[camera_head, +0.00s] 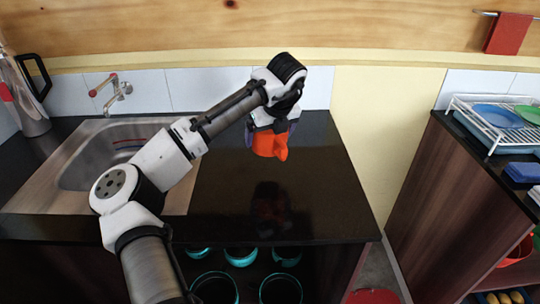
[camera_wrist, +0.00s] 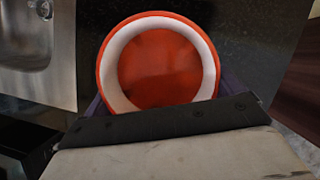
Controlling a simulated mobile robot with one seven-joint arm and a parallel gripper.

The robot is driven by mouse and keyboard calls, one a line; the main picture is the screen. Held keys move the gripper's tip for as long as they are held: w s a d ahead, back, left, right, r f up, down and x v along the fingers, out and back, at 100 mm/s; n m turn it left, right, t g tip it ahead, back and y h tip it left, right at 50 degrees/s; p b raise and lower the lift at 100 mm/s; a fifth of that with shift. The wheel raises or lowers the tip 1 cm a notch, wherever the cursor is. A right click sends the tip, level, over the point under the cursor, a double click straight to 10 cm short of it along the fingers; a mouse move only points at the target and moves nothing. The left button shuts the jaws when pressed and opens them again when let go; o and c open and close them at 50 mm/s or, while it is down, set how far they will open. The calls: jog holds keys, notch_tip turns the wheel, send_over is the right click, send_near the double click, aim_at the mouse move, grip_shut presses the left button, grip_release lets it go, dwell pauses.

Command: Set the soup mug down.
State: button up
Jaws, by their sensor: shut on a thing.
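The orange-red soup mug (camera_head: 268,144) is in my gripper (camera_head: 271,128), held over the dark countertop (camera_head: 240,205). Its reflection shows in the glossy counter below it, and the mug looks to be above the surface. In the wrist view the mug (camera_wrist: 157,62) is seen from above, with a white inner wall and a red-orange inside. My gripper is shut on the mug; the fingertips are mostly hidden behind it and the gripper body.
A steel sink (camera_head: 90,165) with a tap (camera_head: 115,92) lies left of the mug. A kettle-like jug (camera_head: 30,105) stands at the far left. The counter around and in front of the mug is clear. A dish rack (camera_head: 500,125) sits on the right-hand unit, across a gap.

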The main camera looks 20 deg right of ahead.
aim_at(278, 136)
jog(key=shift+f+p, duration=0.6)
jog(key=shift+f, duration=3.4)
jog(key=shift+f, duration=0.1)
jog(key=o, duration=1.1)
jog(key=shift+f, duration=0.1)
jog(key=b+v, duration=0.2)
jog(key=v, duration=1)
jog(key=shift+w+r, duration=0.1)
jog(key=shift+r, duration=0.15)
